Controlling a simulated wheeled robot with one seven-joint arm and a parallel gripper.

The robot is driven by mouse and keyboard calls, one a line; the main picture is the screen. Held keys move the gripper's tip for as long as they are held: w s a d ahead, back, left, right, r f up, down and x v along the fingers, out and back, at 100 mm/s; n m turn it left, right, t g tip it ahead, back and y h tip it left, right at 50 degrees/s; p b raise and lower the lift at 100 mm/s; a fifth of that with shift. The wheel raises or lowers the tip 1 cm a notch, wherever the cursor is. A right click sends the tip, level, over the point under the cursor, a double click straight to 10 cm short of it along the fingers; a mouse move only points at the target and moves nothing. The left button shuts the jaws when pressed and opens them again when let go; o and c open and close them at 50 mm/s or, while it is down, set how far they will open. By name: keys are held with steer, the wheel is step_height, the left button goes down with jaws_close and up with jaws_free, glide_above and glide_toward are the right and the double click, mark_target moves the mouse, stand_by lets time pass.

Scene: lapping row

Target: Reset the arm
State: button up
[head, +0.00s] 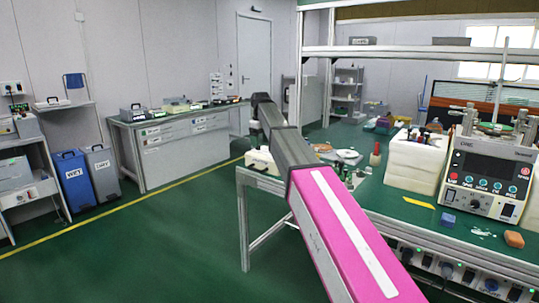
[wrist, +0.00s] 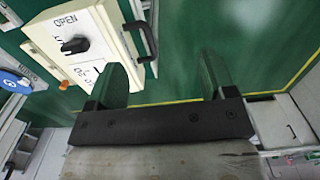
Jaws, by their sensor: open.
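My arm (head: 345,235) reaches from the bottom right of the head view, over the corner of the green-topped bench, toward the back. Its pink link is nearest and its dark links lie beyond. My gripper (wrist: 160,80) shows in the wrist view with its two dark green-tinted fingers wide apart. Nothing is between the fingers; green surface shows there. In the head view I cannot make out the fingers. A cream box (wrist: 62,35) with a black knob, the word OPEN and a black handle is at the left finger in the wrist view. I cannot tell whether they touch.
The green-topped bench (head: 420,215) on the right carries a control unit (head: 488,180), a white block (head: 416,163) and small items. A grey cabinet bench (head: 185,150) stands at the back left. Blue (head: 74,180) and grey bins stand left. The green floor between is clear.

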steer(key=s+d+f+m, duration=0.1)
steer(key=s+d+f, duration=0.2)
steer(key=f, duration=0.3)
steer(key=s+d+f+m, duration=0.1)
steer(key=s+d+f, duration=0.25)
steer(key=f, duration=0.35)
steer(key=s+d+f+m, duration=0.4)
steer(key=s+d+f, duration=0.4)
steer(key=s+f, duration=0.5)
steer(key=s+d+f+m, duration=0.4)
steer(key=s+d+f, duration=0.4)
steer(key=s+f, duration=0.5)
steer(key=shift+s+d, duration=0.15)
steer(key=shift+s, duration=0.5)
steer(key=shift+f, duration=0.1)
